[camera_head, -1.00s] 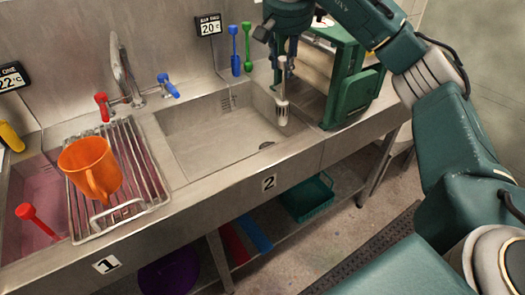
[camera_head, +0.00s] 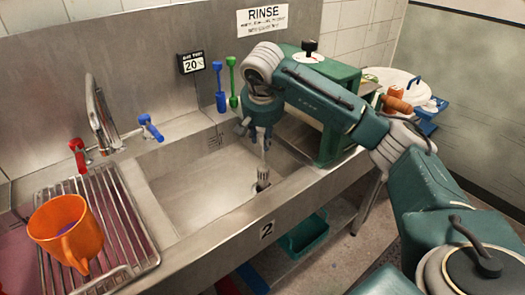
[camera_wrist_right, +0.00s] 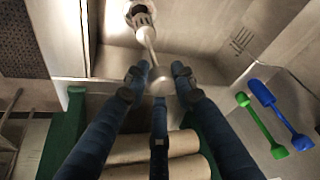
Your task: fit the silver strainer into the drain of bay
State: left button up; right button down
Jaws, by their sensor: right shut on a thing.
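The silver strainer (camera_head: 263,177) hangs upright, head down, low in the bay 2 sink (camera_head: 185,190). My right gripper (camera_head: 262,135) is above it, shut on the top of its stem. In the right wrist view the strainer's slotted head (camera_wrist_right: 141,17) lies beyond the knob of its stem, between the fingers of the gripper (camera_wrist_right: 158,82). The head is over or at the drain (camera_wrist_right: 132,6), which it mostly hides. I cannot tell whether the head is inside the drain or just above it. My left gripper is out of view.
An orange jug (camera_head: 66,232) stands on a wire rack (camera_head: 128,225) at the left. A blue brush (camera_head: 219,88) and a green brush (camera_head: 232,80) are against the back wall. A green stand (camera_head: 340,138) is close to the right of my gripper.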

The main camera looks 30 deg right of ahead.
aim_at(263, 152)
jog(key=shift+f, duration=0.65)
notch_tip(263, 152, down, 3)
jog(key=shift+f, duration=0.35)
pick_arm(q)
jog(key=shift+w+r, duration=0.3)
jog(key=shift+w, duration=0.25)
pick_arm(e)
jog(key=c, duration=1.4)
grip_release()
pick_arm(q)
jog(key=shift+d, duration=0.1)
pick_arm(e)
jog(key=shift+r, duration=0.1)
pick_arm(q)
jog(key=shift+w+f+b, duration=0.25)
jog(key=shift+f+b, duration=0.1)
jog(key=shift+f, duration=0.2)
pick_arm(e)
jog(key=v, duration=1.2)
